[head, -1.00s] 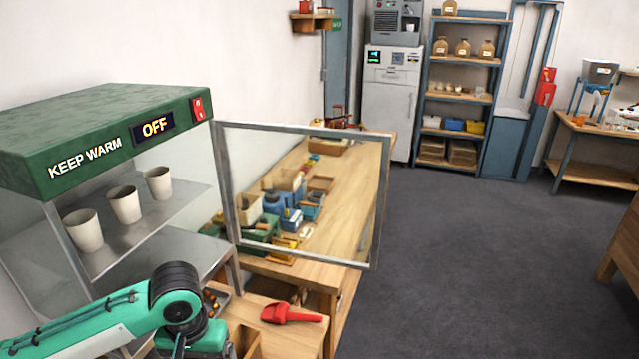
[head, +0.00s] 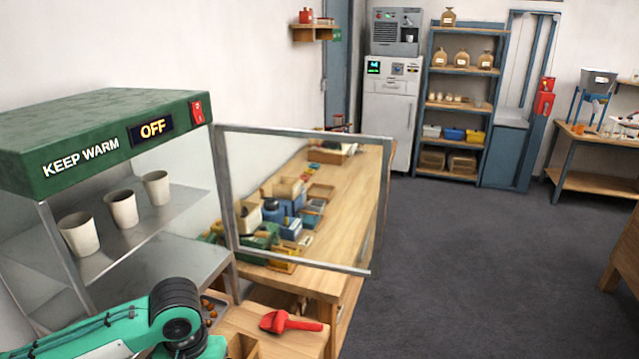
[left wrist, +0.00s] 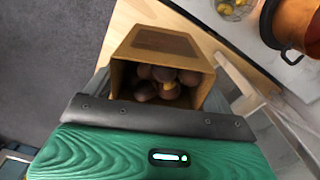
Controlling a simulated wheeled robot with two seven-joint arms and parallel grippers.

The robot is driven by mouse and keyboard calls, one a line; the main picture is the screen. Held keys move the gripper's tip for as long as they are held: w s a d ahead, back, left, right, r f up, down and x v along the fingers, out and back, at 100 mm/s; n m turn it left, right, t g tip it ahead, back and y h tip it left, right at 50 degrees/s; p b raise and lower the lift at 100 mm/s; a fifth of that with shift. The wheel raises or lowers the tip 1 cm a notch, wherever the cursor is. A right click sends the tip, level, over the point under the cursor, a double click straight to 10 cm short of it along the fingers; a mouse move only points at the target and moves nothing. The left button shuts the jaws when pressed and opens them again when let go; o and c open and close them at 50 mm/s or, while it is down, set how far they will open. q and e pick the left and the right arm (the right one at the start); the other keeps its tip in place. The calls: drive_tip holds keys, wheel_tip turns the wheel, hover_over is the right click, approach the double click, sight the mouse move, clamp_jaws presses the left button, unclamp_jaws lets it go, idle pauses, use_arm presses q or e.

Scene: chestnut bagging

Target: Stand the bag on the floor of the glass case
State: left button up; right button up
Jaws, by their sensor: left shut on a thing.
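The brown paper bag (left wrist: 163,50) shows in the left wrist view, its mouth open and several dark chestnuts (left wrist: 165,82) inside. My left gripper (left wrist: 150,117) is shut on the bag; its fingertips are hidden. In the head view my left arm crosses the lower left in front of the glass case, and the gripper and bag are out of sight below the frame. The glass case (head: 124,150) has a green top reading KEEP WARM and OFF. Its glass door (head: 305,133) stands open to the right. The case floor (head: 185,262) looks bare where it shows. My right gripper is not in view.
Several pale cups, including one (head: 122,208), stand on the case's upper shelf (head: 165,222). A red scoop (head: 288,322) lies on the wooden counter (head: 305,342) in front. The open door juts over a cluttered bench (head: 345,205). In the wrist view an orange pot (left wrist: 295,28) stands at upper right.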

use_arm(q)
wheel_tip(320, 180, up, 4)
drive_tip(key=p, duration=0.2)
wheel_tip(320, 180, down, 8)
drive_tip(key=b, duration=0.6)
drive_tip(key=shift+r, duration=0.25)
